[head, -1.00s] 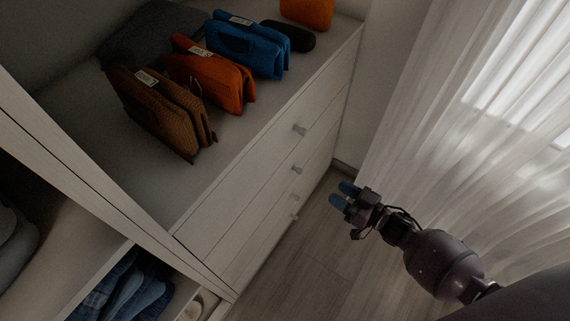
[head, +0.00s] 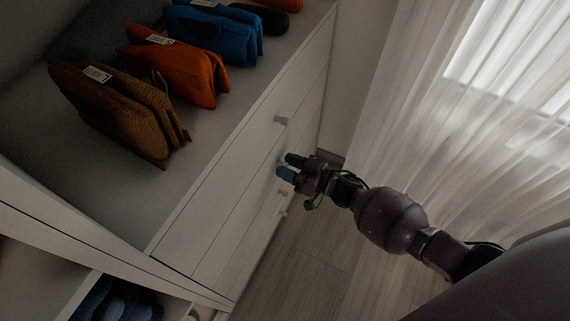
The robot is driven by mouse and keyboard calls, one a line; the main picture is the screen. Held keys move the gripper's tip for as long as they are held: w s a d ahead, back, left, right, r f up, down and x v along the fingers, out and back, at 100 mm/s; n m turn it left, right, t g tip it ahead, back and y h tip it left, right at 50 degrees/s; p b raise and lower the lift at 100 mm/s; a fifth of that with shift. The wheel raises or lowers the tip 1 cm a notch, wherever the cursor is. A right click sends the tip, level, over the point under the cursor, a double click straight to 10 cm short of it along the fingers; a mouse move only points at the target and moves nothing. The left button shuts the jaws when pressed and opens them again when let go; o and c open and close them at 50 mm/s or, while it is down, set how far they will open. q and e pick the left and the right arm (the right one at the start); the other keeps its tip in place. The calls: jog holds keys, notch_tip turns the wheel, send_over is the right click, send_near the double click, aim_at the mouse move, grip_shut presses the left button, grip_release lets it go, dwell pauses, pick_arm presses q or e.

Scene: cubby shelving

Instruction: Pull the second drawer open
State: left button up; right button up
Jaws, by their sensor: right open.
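The white chest of drawers has several stacked fronts with small metal knobs, all of them looking closed. The second drawer (head: 230,240) is the front below the top one. Its knob (head: 281,159) shows only in part, right beside my right gripper's blue fingertips. My right gripper (head: 290,166) is open and empty, its fingers pointing left toward the drawer fronts. I cannot tell whether a finger touches the knob. My left gripper is not in view.
The top drawer's knob (head: 282,120) is just above the gripper, and a lower knob (head: 283,193) just below it. Brown (head: 120,112), orange (head: 175,65) and blue (head: 215,32) bags stand on top. A sheer curtain (head: 440,110) hangs at right. The wooden floor (head: 310,265) is clear.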

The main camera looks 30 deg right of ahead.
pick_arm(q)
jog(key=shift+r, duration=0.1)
pick_arm(e)
jog(key=shift+w+a, duration=0.25)
jog(key=shift+w, duration=0.05)
grip_shut()
